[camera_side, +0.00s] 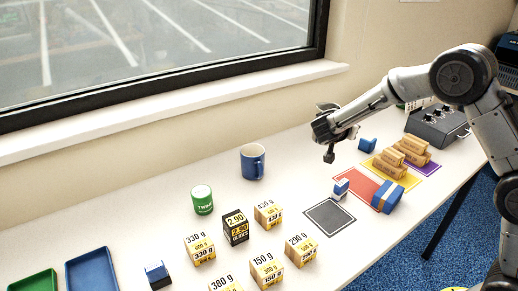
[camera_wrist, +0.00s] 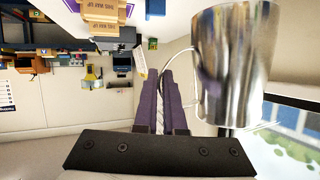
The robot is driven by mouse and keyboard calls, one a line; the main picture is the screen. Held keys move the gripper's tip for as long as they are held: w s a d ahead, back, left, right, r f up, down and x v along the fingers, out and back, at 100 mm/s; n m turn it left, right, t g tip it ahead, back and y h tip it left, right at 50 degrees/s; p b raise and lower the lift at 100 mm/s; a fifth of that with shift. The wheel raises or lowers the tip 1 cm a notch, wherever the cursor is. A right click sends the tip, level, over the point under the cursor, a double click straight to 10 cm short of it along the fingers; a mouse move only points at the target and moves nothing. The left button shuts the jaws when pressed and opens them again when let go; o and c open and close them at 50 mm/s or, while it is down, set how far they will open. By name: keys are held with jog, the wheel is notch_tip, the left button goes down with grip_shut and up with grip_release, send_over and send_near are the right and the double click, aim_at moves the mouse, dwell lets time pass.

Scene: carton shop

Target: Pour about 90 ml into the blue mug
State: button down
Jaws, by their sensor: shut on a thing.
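The blue mug (camera_side: 252,162) stands upright on the white table near the window wall, its handle to the right. I cannot see inside it. My gripper (camera_side: 328,128) is in the air to the right of the mug and higher than it, apart from it. In the wrist view, my gripper (camera_wrist: 168,82) is shut on the thin handle of a shiny metal jug (camera_wrist: 232,60). The jug fills the upper right of that view. How much is in it does not show, and I cannot tell its tilt.
A green twine tin (camera_side: 202,201) stands left of the mug. Several yellow-labelled boxes (camera_side: 268,214) stand in front of it. A dark square mat (camera_side: 329,217) and a red mat (camera_side: 352,181) lie to the right. The table between mug and gripper looks clear.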

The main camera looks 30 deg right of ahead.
jog(key=w+a+f+n+t+y, duration=0.1)
jog(key=w, duration=0.1)
jog(key=w+a+f+n+t, duration=0.1)
jog(key=w+t, duration=0.1)
jog(key=w+a+f+n+t+y, duration=0.1)
jog(key=w+f+n, duration=0.1)
jog(key=shift+w+t+y, duration=0.1)
jog(key=shift+t+y, duration=0.2)
jog(key=f+n+y, duration=0.1)
jog(key=f, duration=0.1)
jog(key=a+f+n+t, duration=0.1)
jog(key=f, duration=0.1)
jog(key=a+f+n+t+y, duration=0.1)
jog(key=f, duration=0.1)
jog(key=shift+w+f+y, duration=0.1)
jog(key=shift+f+y, duration=0.2)
jog(key=shift+f, duration=0.05)
jog(key=shift+s+d+f, duration=0.15)
jog(key=shift+s+d, duration=0.05)
jog(key=shift+s, duration=0.05)
jog(key=w+a+r+n+h, duration=0.2)
jog(key=a+r+n, duration=0.2)
jog(key=r, duration=0.2)
jog(key=w+a+r+n+g+h, duration=0.1)
jog(key=w+a+r+n+h, duration=0.2)
jog(key=r, duration=0.3)
jog(key=shift+a+n+g, duration=0.3)
jog(key=shift+a+n, duration=0.1)
jog(key=shift+a, duration=0.05)
